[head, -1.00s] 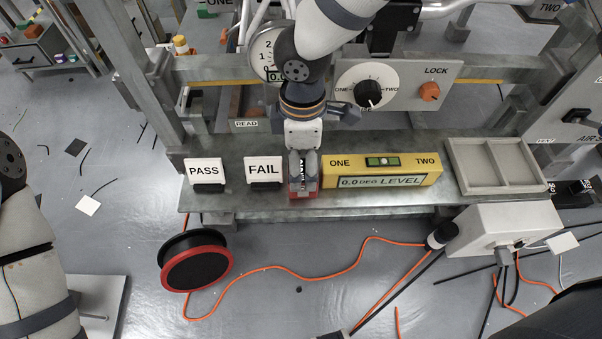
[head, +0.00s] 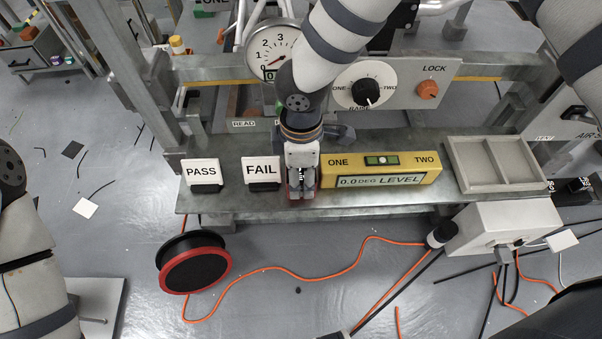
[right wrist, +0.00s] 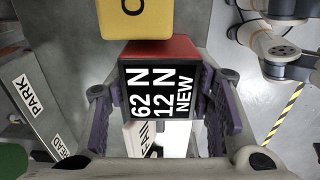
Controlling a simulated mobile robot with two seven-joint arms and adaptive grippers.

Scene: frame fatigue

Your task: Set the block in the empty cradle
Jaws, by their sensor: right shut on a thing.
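My right gripper (head: 301,192) is shut on a red block with a black face (right wrist: 165,92), just right of the FAIL sign and left of the yellow level. In the right wrist view the block sits between the two fingers, with white lettering "62 N 12 N NEW" on the black face. In the head view the fingers hide most of the block, and I cannot tell whether it touches the bench. I cannot pick out the empty cradle for certain. My left arm shows at the left edge, but its gripper is out of view.
The yellow level (head: 382,171) stands close by the block's right side, the FAIL sign (head: 261,170) on its left and the PASS sign (head: 201,172) beyond. A grey two-compartment tray (head: 448,160) is empty at the bench's right end. A dial gauge (head: 276,47) is behind.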

